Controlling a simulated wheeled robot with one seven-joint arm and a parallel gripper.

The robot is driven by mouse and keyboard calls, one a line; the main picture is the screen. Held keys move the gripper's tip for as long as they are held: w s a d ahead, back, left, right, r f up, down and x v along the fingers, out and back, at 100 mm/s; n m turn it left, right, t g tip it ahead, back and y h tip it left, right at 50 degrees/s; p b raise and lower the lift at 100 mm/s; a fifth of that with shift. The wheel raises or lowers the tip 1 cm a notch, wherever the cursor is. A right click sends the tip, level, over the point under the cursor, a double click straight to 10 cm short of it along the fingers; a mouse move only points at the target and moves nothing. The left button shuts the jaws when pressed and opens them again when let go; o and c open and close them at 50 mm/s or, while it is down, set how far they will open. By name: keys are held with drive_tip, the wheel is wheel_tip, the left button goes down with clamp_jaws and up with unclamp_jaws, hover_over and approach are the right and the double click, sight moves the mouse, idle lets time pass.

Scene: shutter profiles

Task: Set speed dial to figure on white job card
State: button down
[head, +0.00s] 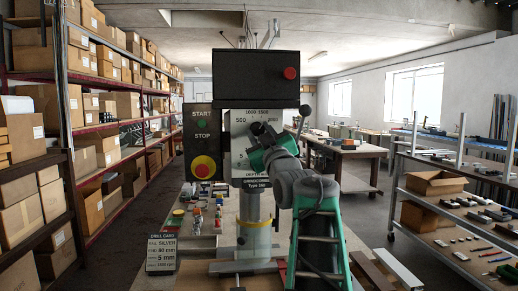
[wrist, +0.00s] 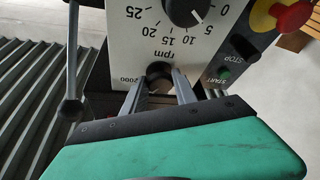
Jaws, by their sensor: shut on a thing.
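The speed dial (wrist: 159,74) is a dark round knob low on the white front panel of the drilling machine, by the printed "rpm" and "2000" in the wrist view. My gripper (wrist: 160,84) has a finger on either side of it and is shut on it. In the head view my gripper (head: 262,136) covers most of the dial, and "500" and "1000 1500" show around it. The dial's pointer is hidden. The job card (head: 162,254) stands at the lower left, headed "DRILL CARD"; its last line appears to read 1000 rpm.
A second black knob (wrist: 187,10) with a 0 to 25 scale sits beside the speed dial. A red stop button (head: 204,168) is left of the panel, and a lever (wrist: 71,100) hangs nearby. Small parts (head: 197,216) lie on the bench. Shelves flank both sides.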

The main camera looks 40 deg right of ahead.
drive_tip(key=shift+n+y+b, duration=0.8)
drive_tip(key=shift+n+b, duration=0.15)
drive_tip(key=shift+n, duration=0.95)
drive_tip(key=shift+r, duration=0.1)
drive_tip(key=c, duration=1)
unclamp_jaws()
drive_tip(key=b+v, duration=0.3)
drive_tip(key=v, duration=0.4)
drive_tip(key=shift+s, duration=0.3)
